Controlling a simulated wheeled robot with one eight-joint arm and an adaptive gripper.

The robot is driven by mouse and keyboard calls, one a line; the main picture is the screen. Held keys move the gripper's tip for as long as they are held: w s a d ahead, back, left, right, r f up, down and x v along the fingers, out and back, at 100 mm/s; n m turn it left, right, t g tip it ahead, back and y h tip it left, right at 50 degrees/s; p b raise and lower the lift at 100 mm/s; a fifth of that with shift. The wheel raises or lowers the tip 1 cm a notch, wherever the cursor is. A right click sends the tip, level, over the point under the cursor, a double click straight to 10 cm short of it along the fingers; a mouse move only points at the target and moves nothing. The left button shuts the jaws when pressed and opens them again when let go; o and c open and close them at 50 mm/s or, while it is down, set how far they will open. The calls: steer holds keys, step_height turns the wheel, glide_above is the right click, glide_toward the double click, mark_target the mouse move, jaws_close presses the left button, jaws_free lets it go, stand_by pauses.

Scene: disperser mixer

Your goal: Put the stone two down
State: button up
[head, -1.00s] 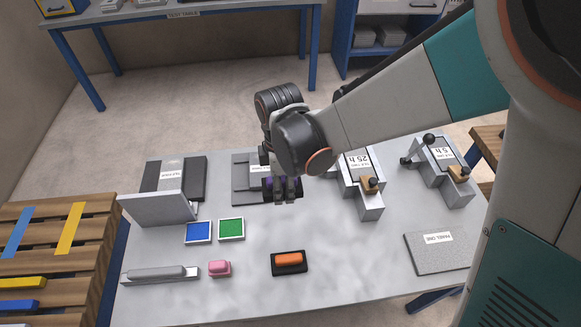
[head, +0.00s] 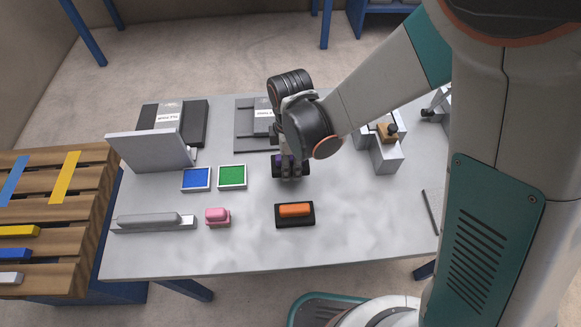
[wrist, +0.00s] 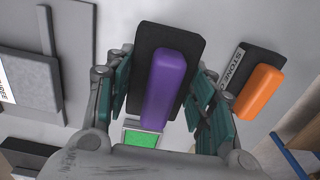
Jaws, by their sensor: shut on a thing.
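A stone with a purple grip on a dark flat base (wrist: 163,88) sits between the two teal-padded fingers of my gripper (wrist: 163,105) in the wrist view. My gripper is shut on it. No label shows on this stone, but its colour and place fit stone two. In the head view my gripper (head: 290,170) hangs over the grey table (head: 235,245), behind the orange stone.
An orange stone (head: 295,210) on a dark base lies just in front; its partly hidden label starts "STONE O". A pink block (head: 217,216), a grey bar (head: 150,221), blue (head: 196,179) and green (head: 232,176) squares lie left. A clamp block (head: 386,150) stands right. The front right tabletop is clear.

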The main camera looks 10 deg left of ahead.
steer(key=shift+f+b, duration=0.85)
steer(key=shift+f, duration=0.6)
steer(key=shift+f+b, duration=0.4)
steer(key=shift+f, duration=0.05)
steer(key=o, duration=1.2)
steer(key=shift+r, duration=0.15)
steer(key=shift+r+p, duration=0.2)
steer(key=shift+p, duration=0.35)
step_height(320, 180, up, 14)
steer(key=p, duration=0.5)
steer(key=shift+s+f, duration=0.15)
steer(key=shift+f, duration=0.05)
